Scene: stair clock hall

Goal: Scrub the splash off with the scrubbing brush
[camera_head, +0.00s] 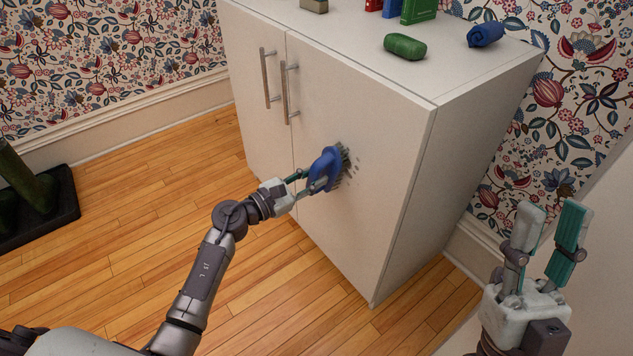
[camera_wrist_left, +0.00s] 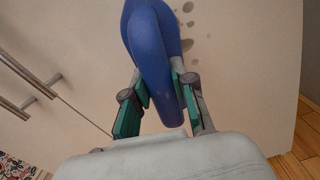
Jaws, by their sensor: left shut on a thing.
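The blue scrubbing brush (camera_head: 323,170) has dark bristles that face the white cabinet's right door (camera_head: 355,110) and appear to touch it. My left gripper (camera_head: 304,186) is shut on the brush's handle, which also shows in the left wrist view (camera_wrist_left: 155,65) between the two fingers (camera_wrist_left: 163,108). The splash (camera_head: 355,164) is a few grey spots on the door beside the bristles; in the left wrist view its spots (camera_wrist_left: 188,22) lie right of the brush. Part of the splash may be hidden behind the brush. My right gripper (camera_head: 548,240) is open and empty at the lower right.
The cabinet has two long metal handles (camera_head: 289,92) left of the brush. On its top lie a green rounded object (camera_head: 405,46), a blue bundle (camera_head: 485,34) and books (camera_head: 418,10). A dark tray (camera_head: 62,205) stands at the far left. Wooden floor (camera_head: 130,190) is clear before the cabinet.

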